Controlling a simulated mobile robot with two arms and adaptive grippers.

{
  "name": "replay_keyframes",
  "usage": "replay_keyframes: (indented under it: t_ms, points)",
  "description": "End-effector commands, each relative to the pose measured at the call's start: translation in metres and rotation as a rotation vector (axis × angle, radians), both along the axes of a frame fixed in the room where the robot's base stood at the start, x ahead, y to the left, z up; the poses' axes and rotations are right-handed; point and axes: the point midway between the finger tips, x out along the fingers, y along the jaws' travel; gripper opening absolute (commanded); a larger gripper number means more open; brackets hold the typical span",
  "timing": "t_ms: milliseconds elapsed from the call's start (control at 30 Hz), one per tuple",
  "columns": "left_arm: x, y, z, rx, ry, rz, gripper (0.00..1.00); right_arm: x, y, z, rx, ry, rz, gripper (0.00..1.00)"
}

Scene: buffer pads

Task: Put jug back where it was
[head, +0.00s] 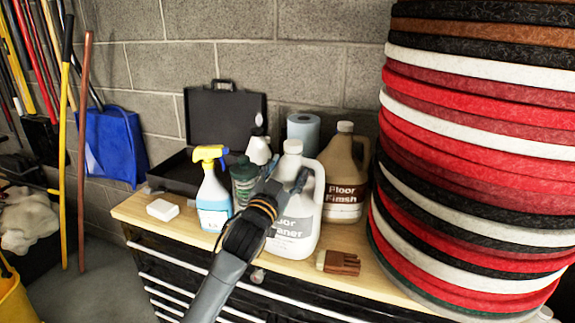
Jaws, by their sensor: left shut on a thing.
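A white jug labelled as a cleaner (295,240) is upright at the front of the wooden-topped cabinet (150,207). I cannot tell whether its base touches the top or is slightly above it. My left gripper (284,180) reaches up from below and is shut on the jug at its upper body. The gripper and wrist cover part of the jug's left side and label. A tan jug labelled Floor Finish (345,170) stands behind it to the right. My right gripper is not in view.
A blue spray bottle (213,200), a green bottle (243,180) and a white block (162,209) are to the left. A brush (338,262) lies right of the white jug. An open black case (225,120) and blue roll (303,132) are behind. Stacked pads (470,180) tower at right.

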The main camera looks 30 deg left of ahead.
Motion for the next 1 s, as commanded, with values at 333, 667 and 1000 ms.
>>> replay_keyframes:
  t_ms: [333, 667, 1000]
  points:
    - [0.0, 0.0, -0.002, -0.001, 0.005, 0.0, 0.84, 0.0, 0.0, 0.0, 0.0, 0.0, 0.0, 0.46]
    - [-0.012, -0.003, -0.006, -0.001, 0.005, 0.0, 0.84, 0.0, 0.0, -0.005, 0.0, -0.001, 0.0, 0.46]
    - [-0.08, -0.018, -0.017, -0.002, 0.005, -0.001, 0.84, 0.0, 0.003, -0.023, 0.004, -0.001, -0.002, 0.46]
